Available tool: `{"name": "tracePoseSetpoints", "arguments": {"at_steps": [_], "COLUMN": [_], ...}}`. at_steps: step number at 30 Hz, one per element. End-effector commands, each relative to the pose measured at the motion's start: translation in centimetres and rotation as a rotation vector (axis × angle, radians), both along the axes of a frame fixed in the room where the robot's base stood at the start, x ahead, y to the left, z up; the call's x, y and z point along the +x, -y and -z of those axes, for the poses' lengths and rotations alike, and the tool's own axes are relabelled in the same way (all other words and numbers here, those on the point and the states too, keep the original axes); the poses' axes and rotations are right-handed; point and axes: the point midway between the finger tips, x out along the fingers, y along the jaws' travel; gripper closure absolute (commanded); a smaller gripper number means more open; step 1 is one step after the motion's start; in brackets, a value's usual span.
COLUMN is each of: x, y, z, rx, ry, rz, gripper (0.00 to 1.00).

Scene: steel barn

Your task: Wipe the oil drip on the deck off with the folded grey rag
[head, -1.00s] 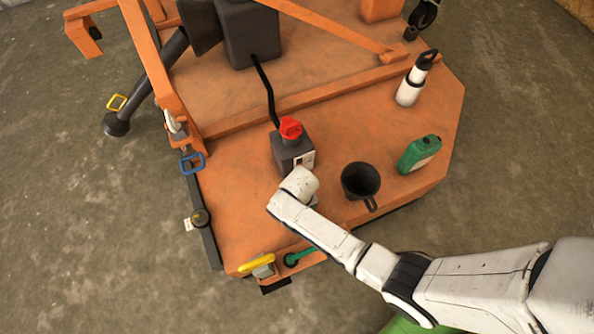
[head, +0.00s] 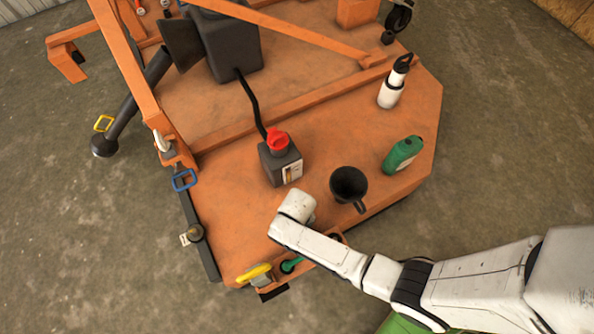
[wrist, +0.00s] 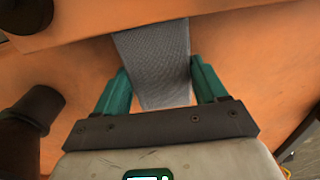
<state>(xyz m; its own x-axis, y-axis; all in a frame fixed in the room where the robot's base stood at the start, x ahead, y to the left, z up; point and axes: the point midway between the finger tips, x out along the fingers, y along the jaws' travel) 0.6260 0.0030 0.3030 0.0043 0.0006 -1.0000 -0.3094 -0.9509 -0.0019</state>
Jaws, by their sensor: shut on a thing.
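The grey rag (wrist: 158,60) hangs between the teal fingers of my gripper (wrist: 160,78) in the wrist view. My gripper is shut on it, over the orange deck (wrist: 235,50). In the head view the white end of my arm is above the front part of the deck (head: 235,205), and it hides the fingers and the rag. I see no oil drip in either view; the arm and the rag cover part of the deck.
A dark can with a red cap (head: 280,160) stands behind my wrist. A yellow handle (head: 254,273) is at the front edge. Bare deck lies left of the arm.

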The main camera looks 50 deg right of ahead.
Motion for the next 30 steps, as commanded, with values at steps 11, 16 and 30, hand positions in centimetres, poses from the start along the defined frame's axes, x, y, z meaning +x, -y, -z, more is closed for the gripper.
{"name": "tracePoseSetpoints", "arguments": {"at_steps": [11, 16, 30], "x": [2.3, 3.1, 6.0], "y": [0.8, 1.1, 2.0], "z": [0.2, 0.0, 0.3], "rx": [0.0, 0.001, 0.0], "ry": [-0.009, -0.008, -0.004], "rz": [-0.001, 0.0, 0.0], "gripper": [0.57, 0.57, 0.57]}}
